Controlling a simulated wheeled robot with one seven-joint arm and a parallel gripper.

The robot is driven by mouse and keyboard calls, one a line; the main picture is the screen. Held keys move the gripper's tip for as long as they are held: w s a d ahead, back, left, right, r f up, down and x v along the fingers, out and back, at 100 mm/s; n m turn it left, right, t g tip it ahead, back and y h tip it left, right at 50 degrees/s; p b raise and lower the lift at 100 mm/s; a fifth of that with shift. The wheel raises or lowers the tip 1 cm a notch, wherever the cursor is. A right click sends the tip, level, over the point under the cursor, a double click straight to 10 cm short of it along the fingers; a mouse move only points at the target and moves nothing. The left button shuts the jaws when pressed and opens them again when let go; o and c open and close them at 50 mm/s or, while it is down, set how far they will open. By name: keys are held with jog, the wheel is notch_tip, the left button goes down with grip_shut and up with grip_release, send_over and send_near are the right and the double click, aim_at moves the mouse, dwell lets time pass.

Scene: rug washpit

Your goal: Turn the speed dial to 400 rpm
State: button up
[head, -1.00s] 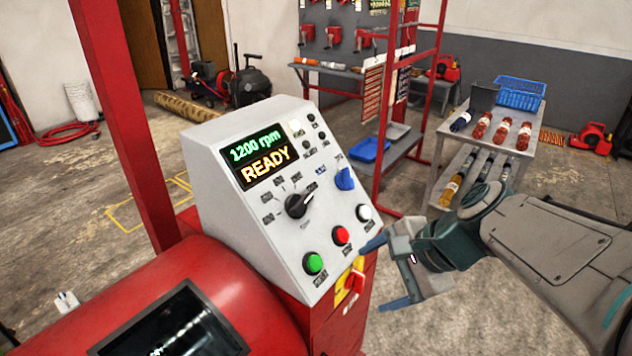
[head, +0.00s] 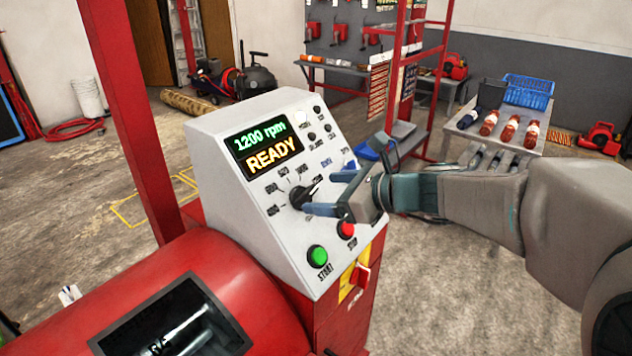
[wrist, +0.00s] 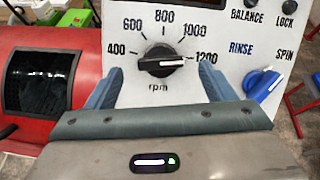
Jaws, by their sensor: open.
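The black speed dial (wrist: 161,61) is on the sloped grey control panel (head: 218,151). In the wrist view its white pointer line points right, at the 1200 mark. The 400 mark (wrist: 116,49) is at the left of its scale. The display (head: 265,146) reads 1200 rpm and READY. My gripper (head: 325,192) is open in front of the panel. In the wrist view its two blue fingers stand left and right of the dial, with the dial between them in the picture. I cannot tell whether they touch it. In the head view the gripper partly covers the dial's right side.
The blue rinse/spin knob (wrist: 263,85) is just right of the fingers. A green start button (head: 317,255) and a red stop button (head: 347,229) lie below the dial. A red drum (head: 215,283) is at the left, and a bottle cart (head: 553,128) stands behind my arm.

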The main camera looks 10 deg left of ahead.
aim_at(308, 192)
jog(key=shift+x, duration=2.75)
jog(key=c, duration=1)
